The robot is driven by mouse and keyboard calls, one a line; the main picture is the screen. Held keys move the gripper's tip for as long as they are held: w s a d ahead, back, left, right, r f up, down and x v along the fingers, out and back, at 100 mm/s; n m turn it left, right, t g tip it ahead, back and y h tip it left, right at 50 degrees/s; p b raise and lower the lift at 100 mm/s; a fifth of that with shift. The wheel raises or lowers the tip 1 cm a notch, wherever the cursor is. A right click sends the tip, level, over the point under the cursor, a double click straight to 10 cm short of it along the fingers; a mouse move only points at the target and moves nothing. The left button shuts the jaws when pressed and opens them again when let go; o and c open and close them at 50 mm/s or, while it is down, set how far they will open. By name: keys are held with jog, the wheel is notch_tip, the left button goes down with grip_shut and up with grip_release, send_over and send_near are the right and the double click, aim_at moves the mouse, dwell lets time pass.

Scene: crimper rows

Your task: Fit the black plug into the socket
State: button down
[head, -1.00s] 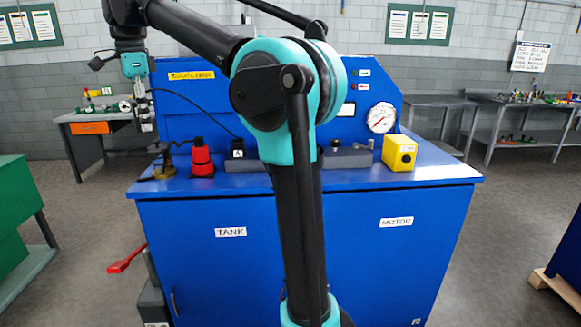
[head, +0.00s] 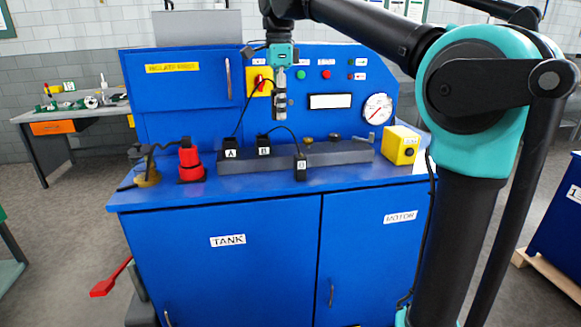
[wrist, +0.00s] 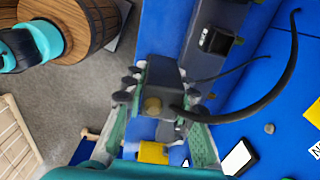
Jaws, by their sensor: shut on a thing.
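My gripper (head: 280,112) hangs over the bench, in front of the blue panel. In the wrist view my gripper (wrist: 155,98) is shut on the black plug (wrist: 163,72), a dark block between the finger pads with a black cable curving right. Fingers hide part of it. In the head view the plug is hard to make out; a cable runs from the block marked A (head: 231,153) up to the gripper. A dark rail (head: 335,154) lies below, apart from the plug. A black block with a pale-edged face (wrist: 215,40) sits on it; I cannot tell whether it is the socket.
A block marked B (head: 264,147) has a cable looping to another marked black block (head: 300,169) in front of the rail. A red plug-like part (head: 190,160) stands left, and a yellow box (head: 400,145) right. The front bench strip is mostly clear.

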send_over(283, 179)
notch_tip(283, 179, down, 13)
jog(key=shift+w+d+f, duration=0.1)
jog(key=shift+f, duration=2.3)
jog(key=shift+f, duration=0.1)
jog(key=c, duration=1.2)
grip_release()
